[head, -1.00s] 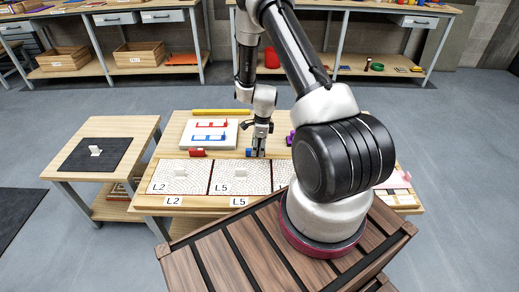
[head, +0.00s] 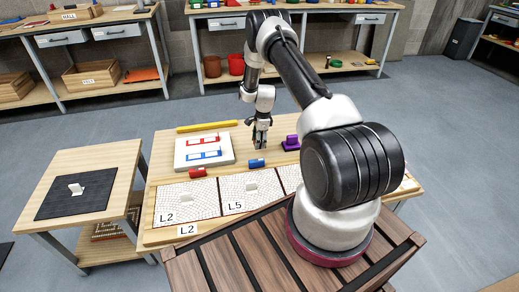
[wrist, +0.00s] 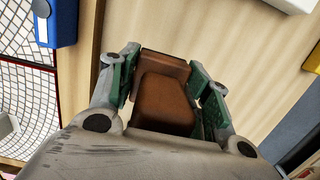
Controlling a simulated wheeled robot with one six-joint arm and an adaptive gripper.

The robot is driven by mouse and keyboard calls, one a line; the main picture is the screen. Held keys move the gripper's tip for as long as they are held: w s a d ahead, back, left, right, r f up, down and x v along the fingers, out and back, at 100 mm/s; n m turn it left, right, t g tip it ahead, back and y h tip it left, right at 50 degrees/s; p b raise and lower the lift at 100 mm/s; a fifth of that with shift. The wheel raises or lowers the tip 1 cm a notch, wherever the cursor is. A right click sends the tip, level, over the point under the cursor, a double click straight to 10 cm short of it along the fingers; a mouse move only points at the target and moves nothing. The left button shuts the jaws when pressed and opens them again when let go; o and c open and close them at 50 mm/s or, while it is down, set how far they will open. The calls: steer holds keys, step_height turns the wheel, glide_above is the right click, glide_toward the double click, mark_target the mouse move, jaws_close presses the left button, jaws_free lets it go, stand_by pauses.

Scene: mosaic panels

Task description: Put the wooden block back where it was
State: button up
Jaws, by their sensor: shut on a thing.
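The wooden block (wrist: 165,95), brown with a stepped shape, sits between the green-padded fingers of my gripper (wrist: 163,88) in the wrist view. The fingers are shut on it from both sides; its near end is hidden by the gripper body. In the head view my gripper (head: 260,145) points down over the work table (head: 150,215), just behind the blue block (head: 257,162). The held block is too small to make out there, and I cannot tell whether it touches the table.
A red block (head: 197,173) lies left of the blue one, which also shows in the wrist view (wrist: 66,22). Mosaic panels (head: 187,203) line the front. A white tray (head: 182,160), yellow bar (head: 208,127) and purple thing (head: 291,142) stand behind. A side table (head: 55,175) is left.

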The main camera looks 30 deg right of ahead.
mark_target(259, 153)
steer(key=shift+f, duration=2.25)
steer(key=o, duration=1)
steer(key=shift+f, duration=0.15)
